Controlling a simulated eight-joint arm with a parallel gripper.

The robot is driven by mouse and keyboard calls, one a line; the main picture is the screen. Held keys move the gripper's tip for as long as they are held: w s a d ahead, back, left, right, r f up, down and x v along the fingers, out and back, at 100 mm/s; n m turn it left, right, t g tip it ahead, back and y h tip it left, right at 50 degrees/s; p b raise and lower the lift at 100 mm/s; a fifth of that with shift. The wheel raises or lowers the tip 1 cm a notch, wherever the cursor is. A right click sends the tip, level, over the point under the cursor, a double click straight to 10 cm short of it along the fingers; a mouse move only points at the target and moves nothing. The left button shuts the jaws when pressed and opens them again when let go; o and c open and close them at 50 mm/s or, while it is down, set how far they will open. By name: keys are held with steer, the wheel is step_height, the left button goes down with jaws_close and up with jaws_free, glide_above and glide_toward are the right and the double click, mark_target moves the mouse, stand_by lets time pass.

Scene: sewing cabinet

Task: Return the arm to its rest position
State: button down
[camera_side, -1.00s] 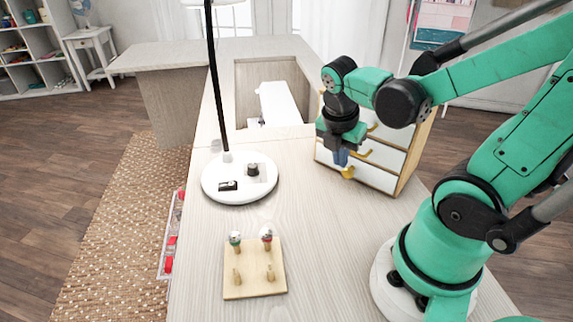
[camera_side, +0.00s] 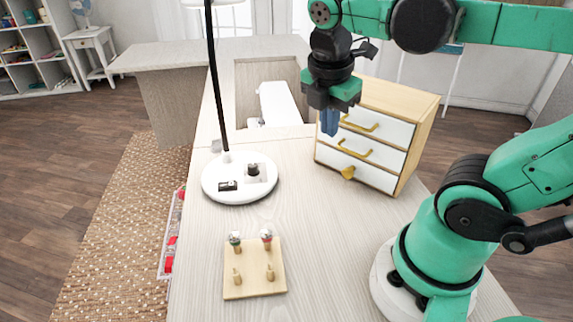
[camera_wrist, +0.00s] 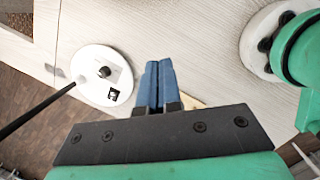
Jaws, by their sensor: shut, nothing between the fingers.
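My gripper (camera_side: 330,122) hangs pointing down in the side view, raised above the table just in front of the left edge of the small drawer cabinet. Its blue fingers are together with nothing between them. In the wrist view my gripper (camera_wrist: 158,82) also shows its two blue fingers side by side, touching or nearly so. The green arm is lifted, with its forearm running across the top right of the side view.
The drawer cabinet (camera_side: 390,110) has white fronts and yellow handles. A white round lamp base (camera_side: 225,192) with a tall black pole stands left. A wooden peg board (camera_side: 255,288) holds two spools in front. The table middle (camera_side: 320,220) is clear.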

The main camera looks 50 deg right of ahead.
steer(key=w+a+f+m+t+y, duration=0.2)
steer(key=w+a+m+t, duration=0.3)
steer(key=m, duration=1.1)
steer(key=shift+w+a+f+t+y, duration=0.15)
steer(key=shift+a+f+t+y, duration=0.2)
steer(key=shift+f+t, duration=0.3)
steer(key=shift+d, duration=0.1)
